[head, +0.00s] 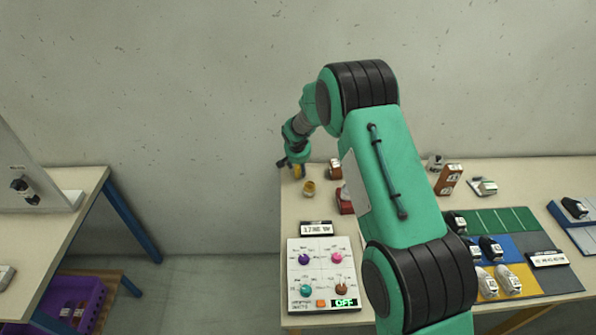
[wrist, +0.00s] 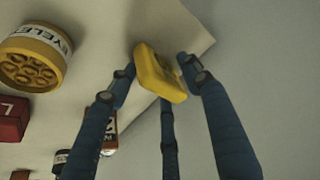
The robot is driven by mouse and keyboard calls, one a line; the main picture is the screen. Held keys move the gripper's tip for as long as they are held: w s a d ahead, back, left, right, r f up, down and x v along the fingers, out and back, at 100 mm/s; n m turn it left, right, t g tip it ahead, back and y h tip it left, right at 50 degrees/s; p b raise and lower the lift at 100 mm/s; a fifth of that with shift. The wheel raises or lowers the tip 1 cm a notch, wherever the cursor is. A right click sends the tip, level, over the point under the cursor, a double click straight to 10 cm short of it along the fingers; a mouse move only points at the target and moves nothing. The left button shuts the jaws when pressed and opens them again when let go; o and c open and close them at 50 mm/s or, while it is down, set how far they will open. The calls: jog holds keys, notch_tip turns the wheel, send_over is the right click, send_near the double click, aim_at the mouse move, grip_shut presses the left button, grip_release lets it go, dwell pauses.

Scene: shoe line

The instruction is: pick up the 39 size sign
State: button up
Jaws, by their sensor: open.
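A small yellow block (wrist: 158,72) lies near the table corner in the wrist view, between the fingertips of my gripper (wrist: 160,78). No number shows on its visible faces, so I cannot tell whether it is the 39 size sign. My gripper's fingers are open around it, and I cannot tell whether any fingertip touches it. In the head view my gripper (head: 291,160) is low at the table's back left corner, with the yellow block (head: 297,171) partly hidden under it. No readable 39 shows in either view.
A yellow eyelet tub (wrist: 32,58) and a red box (wrist: 12,118) stand left in the wrist view. An orange-brown labelled item (wrist: 109,132) is behind a finger. The control panel (head: 322,273) and shoes on coloured mats (head: 508,220) are farther off.

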dwell(0.5)
grip_shut()
jog(key=shift+r, duration=0.1)
jog(key=shift+r+p, duration=0.75)
jog(key=shift+r, duration=4.15)
